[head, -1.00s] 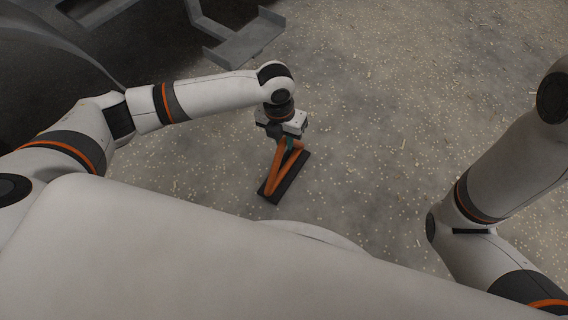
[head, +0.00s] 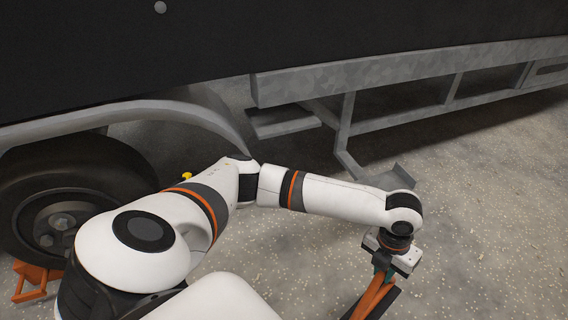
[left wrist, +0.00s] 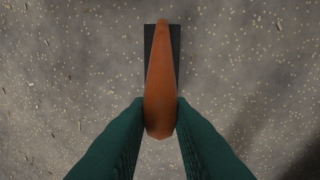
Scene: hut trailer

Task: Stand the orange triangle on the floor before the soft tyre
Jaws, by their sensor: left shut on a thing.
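My left gripper (head: 384,274) is shut on the orange triangle (head: 371,298) near the bottom right of the head view. The triangle's lower part is cut off by the frame edge. In the left wrist view the green fingers pinch the triangle's orange top (left wrist: 160,85), with its dark base (left wrist: 174,45) below over the floor; I cannot tell whether the base touches it. A tyre (head: 110,170) stands under the trailer at the left of the head view, partly hidden by my left arm. I cannot tell whether it is soft. My right gripper is not in view.
An orange chock-like piece (head: 32,280) lies on the floor by the tyre. A grey fender (head: 150,110) arches over the wheel. The trailer's metal side rail (head: 400,72) and a low bracket (head: 375,178) run behind my arm. Speckled floor (head: 490,220) is clear at right.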

